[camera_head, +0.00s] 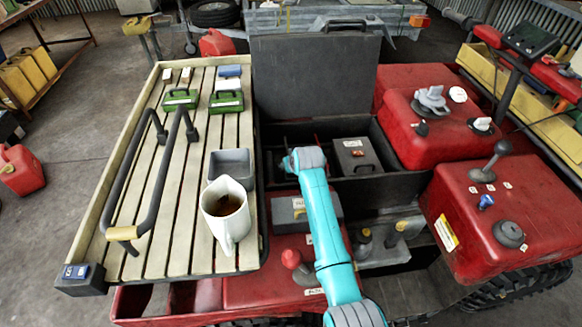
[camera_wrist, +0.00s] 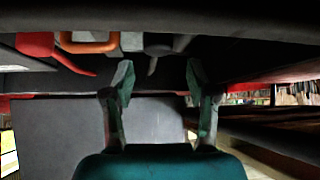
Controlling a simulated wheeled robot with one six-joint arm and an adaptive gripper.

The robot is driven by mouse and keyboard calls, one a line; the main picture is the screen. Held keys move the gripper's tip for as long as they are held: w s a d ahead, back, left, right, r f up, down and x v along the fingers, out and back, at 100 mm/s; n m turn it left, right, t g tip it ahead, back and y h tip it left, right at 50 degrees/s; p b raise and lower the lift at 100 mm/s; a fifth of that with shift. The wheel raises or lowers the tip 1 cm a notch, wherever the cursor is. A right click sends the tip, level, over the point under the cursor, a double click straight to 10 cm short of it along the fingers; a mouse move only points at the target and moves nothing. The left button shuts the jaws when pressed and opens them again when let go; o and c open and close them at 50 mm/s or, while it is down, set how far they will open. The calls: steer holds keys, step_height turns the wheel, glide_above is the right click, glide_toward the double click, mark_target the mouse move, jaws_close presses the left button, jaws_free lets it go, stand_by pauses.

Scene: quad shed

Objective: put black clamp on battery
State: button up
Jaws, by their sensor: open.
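A dark grey box with a handle and a small red part, which looks like the battery (camera_head: 349,150), sits in the open black compartment in the head view. My teal arm reaches to the compartment's left part, and my gripper is hidden there. In the wrist view my gripper (camera_wrist: 160,78) is open, with nothing between its fingertips. Beyond them, at the top, is a dark hooked shape (camera_wrist: 156,50) that may be the black clamp. A red pointed piece (camera_wrist: 38,45) and an orange loop (camera_wrist: 88,41) are to its left. I cannot tell what the clamp touches.
The raised lid (camera_head: 313,75) stands behind the compartment. To the left is a slatted rack (camera_head: 185,225) with a bar, a mug (camera_head: 226,212), a grey tray (camera_head: 231,166) and green boxes (camera_head: 180,98). Red housings (camera_head: 437,125) with knobs stand to the right. A grey box (camera_head: 288,213) lies in front.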

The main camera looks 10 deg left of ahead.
step_height(320, 180, up, 9)
steer(key=shift+f, duration=0.2)
steer(key=shift+d, duration=0.1)
stand_by(0.5)
